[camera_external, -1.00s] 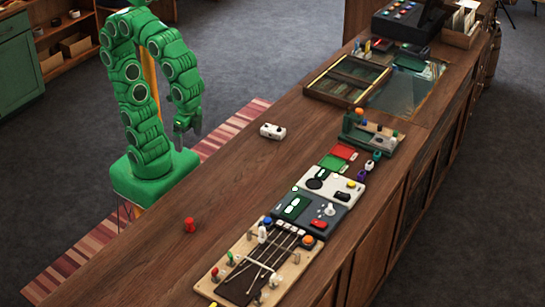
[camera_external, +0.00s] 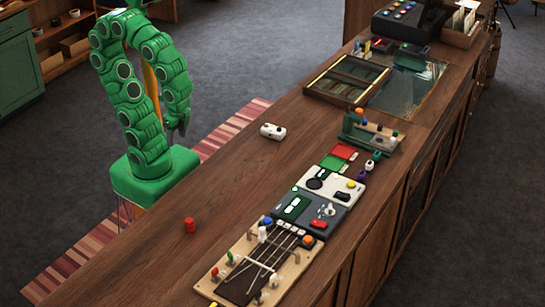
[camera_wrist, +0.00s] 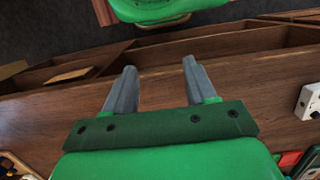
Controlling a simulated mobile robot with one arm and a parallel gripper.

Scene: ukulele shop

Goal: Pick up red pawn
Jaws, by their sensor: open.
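The red pawn (camera_external: 190,225) is a small red piece standing alone on the wooden counter, toward its left edge in the external view. My gripper (camera_external: 182,127) hangs from the folded green arm near the counter's left edge, well behind the pawn and above it. In the wrist view my gripper (camera_wrist: 159,66) has two grey fingers spread apart with nothing between them. The pawn does not show in the wrist view.
A white block (camera_external: 272,131) lies on the counter (camera_external: 150,262) beyond the pawn. A stringed board (camera_external: 238,268), a dark grey panel (camera_external: 318,226) and a white panel (camera_external: 328,196) line the right side. The wood around the pawn is clear.

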